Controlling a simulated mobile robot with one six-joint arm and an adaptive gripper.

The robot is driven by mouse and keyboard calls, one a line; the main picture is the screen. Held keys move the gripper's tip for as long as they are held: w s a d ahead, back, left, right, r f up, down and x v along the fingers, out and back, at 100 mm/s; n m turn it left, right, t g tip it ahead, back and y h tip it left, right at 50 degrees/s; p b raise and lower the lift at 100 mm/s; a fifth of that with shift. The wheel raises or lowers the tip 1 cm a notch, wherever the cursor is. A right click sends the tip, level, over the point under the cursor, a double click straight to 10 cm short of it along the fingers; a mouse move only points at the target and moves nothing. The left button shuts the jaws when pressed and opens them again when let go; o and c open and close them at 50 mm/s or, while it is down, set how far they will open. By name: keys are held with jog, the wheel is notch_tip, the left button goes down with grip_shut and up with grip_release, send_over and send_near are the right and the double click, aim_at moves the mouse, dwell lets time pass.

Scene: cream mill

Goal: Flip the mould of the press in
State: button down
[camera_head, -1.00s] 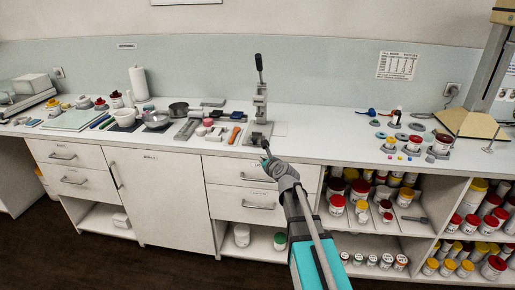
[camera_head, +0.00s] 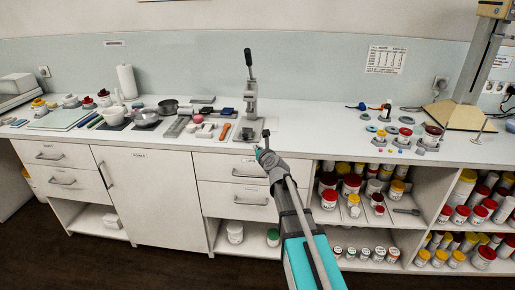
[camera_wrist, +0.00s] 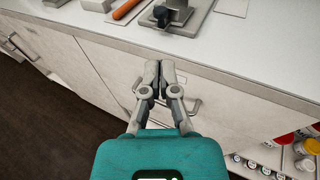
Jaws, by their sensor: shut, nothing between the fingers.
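The grey lever press (camera_head: 249,98) stands upright on the white counter near the middle of the head view, its black-gripped lever pointing up. Its base plate (camera_head: 245,133) lies flat on the counter. In the wrist view only the lower part of the press (camera_wrist: 172,14) shows at the top edge, with a dark part at its front. I cannot make out the mould clearly. My gripper (camera_head: 262,150) is in front of the counter edge, below and to the right of the press base. In the wrist view my gripper (camera_wrist: 160,68) is shut and empty, apart from the press.
An orange-handled tool (camera_head: 225,131) lies left of the press; its handle (camera_wrist: 125,9) also shows in the wrist view. Bowls and small tools crowd the counter further left. Right of the press, the counter (camera_head: 315,130) is clear. Drawers with bar handles (camera_head: 251,200) are below.

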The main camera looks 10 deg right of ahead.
jog(key=b, duration=0.2)
send_near(252, 131)
jog(key=a, duration=0.5)
jog(key=shift+s+a+r, duration=0.1)
jog(key=shift+a+r, duration=0.15)
jog(key=shift+r, duration=0.05)
jog(key=w+d, duration=0.1)
jog(key=w, duration=0.3)
jog(key=w+d, duration=0.1)
jog(key=w, duration=0.2)
jog(key=w+d, duration=0.1)
jog(key=w, duration=0.3)
jog(key=shift+w+d, duration=0.3)
jog(key=shift+d, duration=0.1)
jog(key=shift+s, duration=0.2)
jog(key=shift+s+r, duration=0.1)
jog(key=shift+s, duration=0.1)
jog(key=p+v, duration=0.2)
jog(key=v, duration=1.1)
jog(key=shift+s, duration=0.15)
